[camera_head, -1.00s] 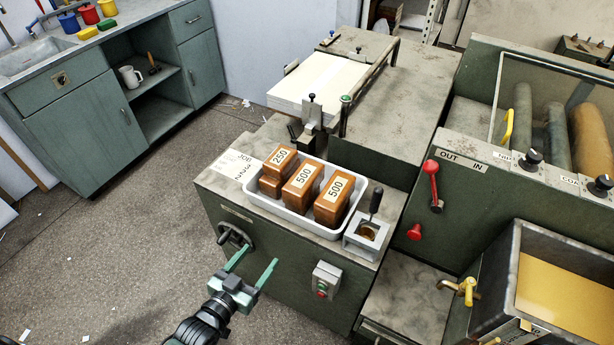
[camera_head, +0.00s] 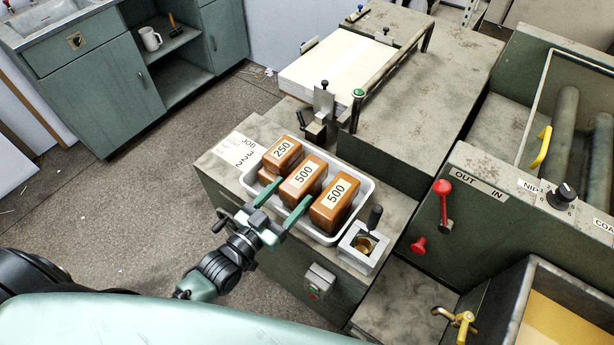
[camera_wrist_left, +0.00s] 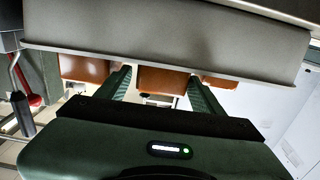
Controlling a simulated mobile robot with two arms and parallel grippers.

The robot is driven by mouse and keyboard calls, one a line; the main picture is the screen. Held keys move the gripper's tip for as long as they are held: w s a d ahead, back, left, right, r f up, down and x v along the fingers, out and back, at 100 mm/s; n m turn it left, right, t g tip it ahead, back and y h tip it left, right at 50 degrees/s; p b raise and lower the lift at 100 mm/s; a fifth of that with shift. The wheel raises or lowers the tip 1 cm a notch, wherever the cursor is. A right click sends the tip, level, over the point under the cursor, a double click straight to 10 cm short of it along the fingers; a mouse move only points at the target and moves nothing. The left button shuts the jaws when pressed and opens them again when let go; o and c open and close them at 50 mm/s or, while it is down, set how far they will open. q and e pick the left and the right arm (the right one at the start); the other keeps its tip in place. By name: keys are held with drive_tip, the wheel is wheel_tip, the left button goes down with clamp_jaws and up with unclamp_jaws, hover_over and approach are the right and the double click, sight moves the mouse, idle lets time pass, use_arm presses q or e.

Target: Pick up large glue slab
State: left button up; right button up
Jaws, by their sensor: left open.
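Brown glue slabs sit in a white tray (camera_head: 367,190). Two are large and labelled 500: a middle one (camera_head: 305,181) and a right one (camera_head: 336,205). A smaller one labelled 250 (camera_head: 284,153) is at the left, with another brown slab under it. My left gripper (camera_head: 284,196) is open and empty at the tray's near side, its fingers pointing to either side of the middle 500 slab. In the left wrist view, a brown slab (camera_wrist_left: 162,79) shows between the open fingers, partly hidden by a pale band. I cannot tell whether the fingers touch anything. My right gripper is not seen.
A small square metal holder with a dark handle (camera_head: 363,247) stands right of the tray. A paper stack (camera_head: 335,68) lies behind. A red lever (camera_head: 443,190) and a yellow tap (camera_head: 457,318) stick out at the right. A handwheel is on the cabinet's left front.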

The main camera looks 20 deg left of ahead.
use_arm(q)
drive_tip(key=p+x, duration=0.1)
drive_tip(key=x, duration=0.5)
drive_tip(key=shift+w+f, duration=0.15)
drive_tip(key=shift+w, duration=0.15)
drive_tip(key=shift+c, duration=0.4)
clamp_jaws()
